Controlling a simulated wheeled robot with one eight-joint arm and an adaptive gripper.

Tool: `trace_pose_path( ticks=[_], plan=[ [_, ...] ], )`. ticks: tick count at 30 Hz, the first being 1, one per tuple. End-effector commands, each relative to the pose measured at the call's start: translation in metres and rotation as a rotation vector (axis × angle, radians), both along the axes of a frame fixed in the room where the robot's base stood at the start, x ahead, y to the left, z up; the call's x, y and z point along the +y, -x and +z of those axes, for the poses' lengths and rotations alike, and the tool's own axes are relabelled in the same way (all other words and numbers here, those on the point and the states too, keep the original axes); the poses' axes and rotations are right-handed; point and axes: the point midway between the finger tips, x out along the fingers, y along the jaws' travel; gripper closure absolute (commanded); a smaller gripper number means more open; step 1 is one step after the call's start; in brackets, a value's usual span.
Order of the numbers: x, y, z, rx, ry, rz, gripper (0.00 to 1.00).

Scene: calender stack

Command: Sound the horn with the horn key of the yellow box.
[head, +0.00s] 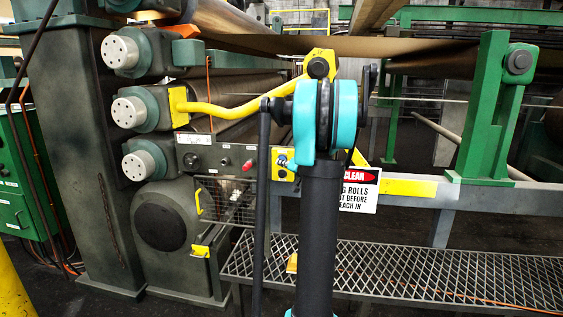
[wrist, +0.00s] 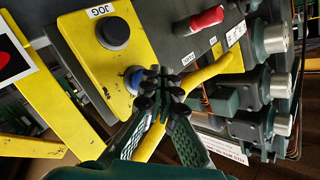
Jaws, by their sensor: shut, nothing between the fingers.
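The yellow box (wrist: 78,40) is on the left in the wrist view, with a black round button (wrist: 110,32) marked JOG. A blue key (wrist: 131,78) sits at the box's lower edge, partly hidden by my gripper; its label cannot be read. My gripper (wrist: 163,88) is shut and empty, its fingertips right at the blue key; I cannot tell whether they touch it. In the head view the yellow box (head: 284,174) is partly covered by my arm, with a blue spot of the key (head: 282,160) showing. My gripper is hidden there.
A red-handled control (wrist: 199,20) is beside the box on the grey panel. A yellow bent bar (head: 235,110) crosses above the panel. Silver roll ends (head: 130,110) stand at the left.

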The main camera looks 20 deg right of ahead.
Motion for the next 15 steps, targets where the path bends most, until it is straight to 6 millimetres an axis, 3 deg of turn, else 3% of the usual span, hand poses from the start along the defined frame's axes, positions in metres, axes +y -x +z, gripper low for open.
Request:
trace_pose_path(
  ticks=[15],
  plan=[
    [-0.0046,-0.0068,0.0001,0.0,0.0,0.0,1.0]
  ],
)
